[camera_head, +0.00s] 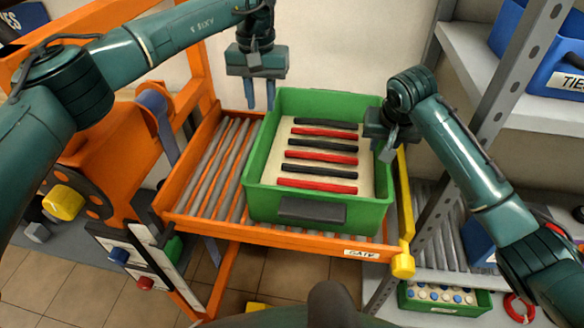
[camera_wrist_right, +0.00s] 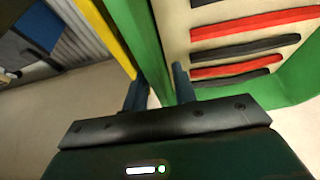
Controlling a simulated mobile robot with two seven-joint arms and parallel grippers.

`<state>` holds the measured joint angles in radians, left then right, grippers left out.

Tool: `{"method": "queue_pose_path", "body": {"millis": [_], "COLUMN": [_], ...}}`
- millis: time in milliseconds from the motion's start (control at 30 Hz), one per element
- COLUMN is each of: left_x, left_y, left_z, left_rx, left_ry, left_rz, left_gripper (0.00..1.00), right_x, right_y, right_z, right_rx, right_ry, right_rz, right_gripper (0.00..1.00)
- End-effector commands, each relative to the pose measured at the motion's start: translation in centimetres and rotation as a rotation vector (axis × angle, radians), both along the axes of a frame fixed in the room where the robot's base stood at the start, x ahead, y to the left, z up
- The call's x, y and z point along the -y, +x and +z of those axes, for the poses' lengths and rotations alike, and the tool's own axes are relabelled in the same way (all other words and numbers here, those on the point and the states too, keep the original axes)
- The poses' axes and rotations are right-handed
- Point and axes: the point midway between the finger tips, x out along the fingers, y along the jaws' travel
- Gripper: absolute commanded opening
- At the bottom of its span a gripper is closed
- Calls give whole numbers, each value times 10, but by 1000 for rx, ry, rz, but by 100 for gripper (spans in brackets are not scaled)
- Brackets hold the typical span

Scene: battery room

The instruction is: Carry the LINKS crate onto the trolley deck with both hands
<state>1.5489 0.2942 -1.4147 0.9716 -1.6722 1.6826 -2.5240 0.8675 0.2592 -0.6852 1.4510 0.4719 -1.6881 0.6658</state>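A green crate (camera_head: 318,221) holding several black and red bars sits on a roller deck with an orange frame (camera_head: 280,236). I can read no LINKS label on it; a dark panel is on its near wall. My left gripper (camera_head: 261,108) is open and empty, fingers down, just beyond the crate's far left corner and apart from it. My right gripper (camera_head: 385,148) is at the crate's right wall. In the right wrist view its fingers (camera_wrist_right: 158,85) stand apart with the green wall (camera_wrist_right: 152,50) between them, one finger inside the crate.
Bare rollers (camera_head: 215,165) lie left of the crate. A yellow bar (camera_head: 403,200) runs along the deck's right edge, close to my right gripper. A grey shelf rack (camera_head: 480,125) with blue bins (camera_head: 560,75) stands right. A smaller green crate (camera_head: 443,298) is low right.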

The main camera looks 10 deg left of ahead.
Motion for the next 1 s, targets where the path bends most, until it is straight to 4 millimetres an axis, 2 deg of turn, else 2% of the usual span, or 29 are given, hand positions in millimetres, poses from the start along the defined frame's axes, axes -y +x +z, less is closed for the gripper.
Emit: {"method": "queue_pose_path", "body": {"millis": [200, 400, 600, 1000], "left_x": [0, 0, 0, 0], "left_y": [0, 0, 0, 0], "left_z": [0, -1, -1, -1], "left_rx": [0, 0, 0, 0], "left_ry": [0, 0, 0, 0], "left_rz": [0, 0, 0, 0], "left_gripper": [27, 27, 27, 27], "right_x": [-1, -2, -2, -2], "right_y": [-18, -31, -36, -37], "right_z": [46, 77, 88, 89], "right_rx": [5, 3, 1, 0], "right_ry": [2, 1, 1, 0], "right_rz": [3, 0, 0, 0], "right_gripper": [27, 27, 27, 27]}}
